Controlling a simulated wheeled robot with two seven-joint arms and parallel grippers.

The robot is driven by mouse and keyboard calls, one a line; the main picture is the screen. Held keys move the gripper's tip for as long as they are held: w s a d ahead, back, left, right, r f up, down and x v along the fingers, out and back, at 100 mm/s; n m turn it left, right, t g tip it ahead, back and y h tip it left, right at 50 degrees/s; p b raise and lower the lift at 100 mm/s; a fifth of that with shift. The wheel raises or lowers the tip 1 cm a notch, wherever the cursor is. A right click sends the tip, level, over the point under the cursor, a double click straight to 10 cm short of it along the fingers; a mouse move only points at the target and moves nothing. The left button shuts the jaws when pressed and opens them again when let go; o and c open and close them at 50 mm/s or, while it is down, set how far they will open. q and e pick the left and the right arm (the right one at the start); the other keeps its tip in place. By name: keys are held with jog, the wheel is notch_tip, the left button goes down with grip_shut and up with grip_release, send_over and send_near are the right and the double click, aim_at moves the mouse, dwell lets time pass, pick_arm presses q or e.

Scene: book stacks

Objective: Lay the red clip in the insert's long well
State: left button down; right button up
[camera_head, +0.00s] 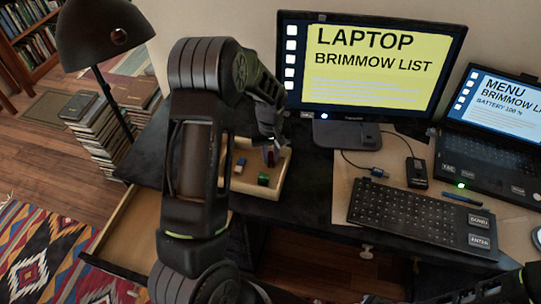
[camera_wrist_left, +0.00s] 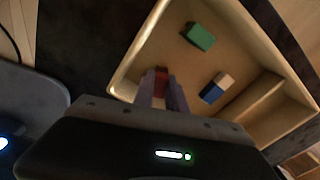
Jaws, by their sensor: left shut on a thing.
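The red clip (camera_wrist_left: 161,77) is between the fingertips of my left gripper (camera_wrist_left: 163,90) in the wrist view. My left gripper is shut on it, and the fingers hide part of it. In the head view the gripper (camera_head: 270,150) is over the far part of the wooden insert (camera_head: 259,191), and the clip (camera_head: 272,158) shows only as a small dark red patch. In the wrist view the insert (camera_wrist_left: 151,38) has a raised divider (camera_wrist_left: 250,97) toward the right. I cannot tell whether the clip touches the insert's floor. My right gripper is not visible.
The monitor (camera_head: 366,70) stands behind, with a keyboard (camera_head: 422,213) and laptop (camera_head: 492,125) to the right. A lamp (camera_head: 104,35) and stacked books (camera_head: 96,128) are at left.

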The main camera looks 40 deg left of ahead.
aim_at(271, 155)
pick_arm(q)
jog(key=c, duration=1.4)
grip_release()
jog(key=shift+o, duration=0.2)
notch_tip(271, 155, up, 12)
jog(key=b, duration=0.1)
jog(key=shift+b, duration=0.35)
jog(key=shift+r, duration=0.1)
